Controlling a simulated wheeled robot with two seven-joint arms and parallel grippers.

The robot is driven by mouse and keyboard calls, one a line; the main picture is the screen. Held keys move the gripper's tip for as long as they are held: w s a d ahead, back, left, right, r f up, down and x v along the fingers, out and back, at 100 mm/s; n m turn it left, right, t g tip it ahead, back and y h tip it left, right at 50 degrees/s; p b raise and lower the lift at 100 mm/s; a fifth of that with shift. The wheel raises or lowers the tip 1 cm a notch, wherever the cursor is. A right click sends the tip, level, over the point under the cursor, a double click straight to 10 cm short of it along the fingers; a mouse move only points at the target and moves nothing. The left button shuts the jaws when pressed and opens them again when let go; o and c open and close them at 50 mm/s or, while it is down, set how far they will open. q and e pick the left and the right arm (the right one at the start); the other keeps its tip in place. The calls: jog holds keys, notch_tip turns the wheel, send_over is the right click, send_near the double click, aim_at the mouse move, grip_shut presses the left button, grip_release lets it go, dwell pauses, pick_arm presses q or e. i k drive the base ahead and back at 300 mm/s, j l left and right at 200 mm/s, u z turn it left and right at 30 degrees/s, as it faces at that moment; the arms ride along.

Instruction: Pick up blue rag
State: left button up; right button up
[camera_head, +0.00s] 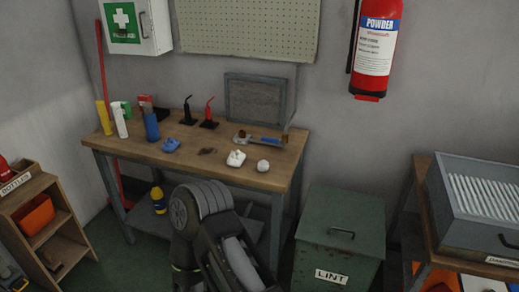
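A small crumpled blue rag (171,145) lies on the wooden workbench (222,176), left of its middle and close to the front edge. It stands just right of a blue bottle (151,127), and nothing covers it. A grey and black arm part of mine rises at the bottom centre, in front of the bench. Neither of my grippers can be made out in the head view.
A white crumpled cloth (236,158) and a white ball (263,166) lie right of the rag. A green LINT bin (338,232) stands right of the bench, an orange-bin shelf (62,232) left.

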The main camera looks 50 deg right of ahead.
aim_at(171, 144)
jog(key=z, duration=1.35)
